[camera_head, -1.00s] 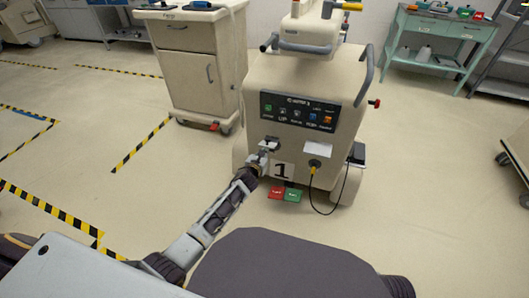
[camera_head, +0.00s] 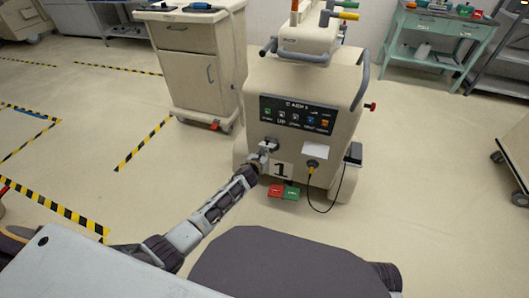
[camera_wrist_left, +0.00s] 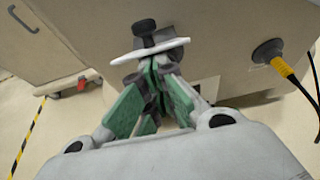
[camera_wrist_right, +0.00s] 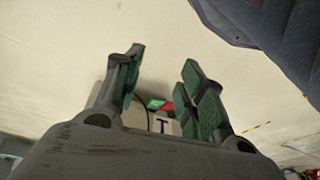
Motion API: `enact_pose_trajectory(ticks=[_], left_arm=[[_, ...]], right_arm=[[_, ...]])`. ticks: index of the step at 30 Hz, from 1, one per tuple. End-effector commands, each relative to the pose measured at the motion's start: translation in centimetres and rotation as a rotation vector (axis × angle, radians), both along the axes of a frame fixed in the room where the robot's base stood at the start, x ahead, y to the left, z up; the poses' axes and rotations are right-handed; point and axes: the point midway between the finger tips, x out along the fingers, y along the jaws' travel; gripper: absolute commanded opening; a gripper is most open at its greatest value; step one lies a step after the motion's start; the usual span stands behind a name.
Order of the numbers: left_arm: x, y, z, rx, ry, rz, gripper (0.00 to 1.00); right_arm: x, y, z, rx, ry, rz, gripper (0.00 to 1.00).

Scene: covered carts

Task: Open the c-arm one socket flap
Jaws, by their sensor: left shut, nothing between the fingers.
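The c-arm cart (camera_head: 340,90) is a beige unit with a button panel (camera_head: 297,115) and a plate marked 1 (camera_head: 281,170). My left gripper (camera_head: 262,154) is at its front, left of and above that plate. In the left wrist view the socket flap (camera_wrist_left: 130,55) is a pale, thin plate seen nearly edge-on, jutting from the front below a dark knob. My left gripper (camera_wrist_left: 152,68) is shut and empty, its tips just under the flap; contact is unclear. The socket opening is hidden. My right gripper (camera_wrist_right: 160,72) is open and empty, low above the floor.
A yellow plug (camera_head: 311,166) with a black cable sits right of the number plate. Red (camera_head: 275,190) and green (camera_head: 292,192) pedals are at the base. A beige drawer cart (camera_head: 185,70) stands left, a green table (camera_head: 440,40) back right. Open floor lies on both sides.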

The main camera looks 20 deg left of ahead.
Motion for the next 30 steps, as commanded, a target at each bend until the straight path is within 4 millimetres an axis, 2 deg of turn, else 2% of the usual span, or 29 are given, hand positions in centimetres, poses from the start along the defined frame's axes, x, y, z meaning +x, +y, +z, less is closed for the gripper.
enact_pose_trajectory(ticks=[4,7,30], left_arm=[[0.0,0.0,0.3,0.002,0.014,0.001,0.00],[0.0,0.1,0.4,0.003,0.022,0.001,0.00],[0.3,0.5,1.5,0.008,0.059,0.006,0.00]], right_arm=[[-0.3,-0.2,-0.5,-0.009,0.019,-0.001,0.40],[-0.3,-0.4,-1.7,-0.018,0.035,-0.003,0.40],[-1.2,-1.6,-7.3,-0.055,0.086,-0.012,0.40]])
